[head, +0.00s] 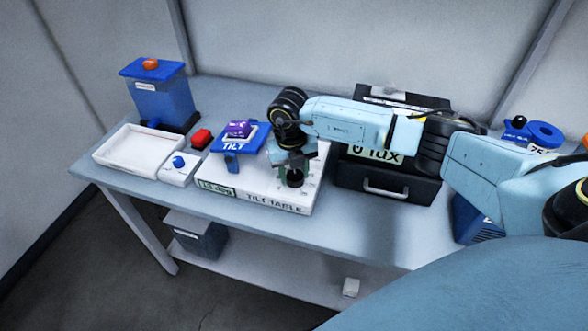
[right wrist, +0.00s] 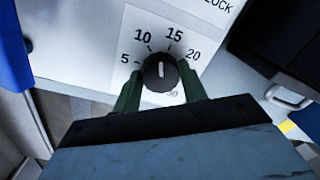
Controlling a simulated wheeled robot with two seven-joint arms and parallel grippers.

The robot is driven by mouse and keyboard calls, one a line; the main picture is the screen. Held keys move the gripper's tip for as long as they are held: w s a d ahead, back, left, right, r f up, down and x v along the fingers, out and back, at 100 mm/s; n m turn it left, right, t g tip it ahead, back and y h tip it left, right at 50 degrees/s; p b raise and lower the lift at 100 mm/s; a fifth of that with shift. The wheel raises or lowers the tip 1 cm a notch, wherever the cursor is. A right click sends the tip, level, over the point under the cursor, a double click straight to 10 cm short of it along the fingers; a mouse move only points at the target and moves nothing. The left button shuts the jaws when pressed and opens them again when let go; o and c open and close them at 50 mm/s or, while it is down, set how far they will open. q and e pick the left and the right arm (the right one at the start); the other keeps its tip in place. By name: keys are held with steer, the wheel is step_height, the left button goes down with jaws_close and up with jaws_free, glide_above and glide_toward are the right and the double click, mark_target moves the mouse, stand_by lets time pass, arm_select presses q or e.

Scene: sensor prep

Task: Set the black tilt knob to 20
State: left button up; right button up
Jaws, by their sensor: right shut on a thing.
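The white tilt table (head: 250,188) stands near the front of the bench, with a blue TILT platform (head: 232,146) bearing a purple item (head: 239,129). A small readout (head: 216,189) on its front edge ends in "deg"; its number is too small to read surely. The black tilt knob (head: 295,179) is on its right part. In the right wrist view the knob (right wrist: 160,72) has a white mark pointing up, between the printed 10 and 15; 20 lies farther right. My right gripper (right wrist: 160,92) is shut on the knob, a finger on each side. My left gripper is not in view.
A white tray (head: 128,165), a blue-knobbed white box (head: 180,168) and a red button (head: 201,138) stand left. A blue container (head: 162,100) stands behind them. A black drawer case (head: 385,183) is close on the right of the table.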

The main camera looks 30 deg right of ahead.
steer(key=m, duration=0.2)
steer(key=m+p, duration=0.1)
steer(key=shift+w+r+m, duration=0.1)
steer(key=shift+r+m, duration=0.1)
steer(key=shift+m, duration=0.2)
steer(key=m+p, duration=0.1)
steer(key=m, duration=0.1)
steer(key=shift+d+m, duration=0.1)
steer(key=shift+m, duration=0.2)
steer(key=m+p, duration=0.2)
steer(key=m, duration=0.1)
steer(key=shift+m+y, duration=0.3)
steer(key=shift+d+m+p, duration=0.1)
steer(key=shift+m+p, duration=0.8)
steer(key=shift+m, duration=0.6)
steer(key=shift+f, duration=0.1)
steer(key=o, duration=1)
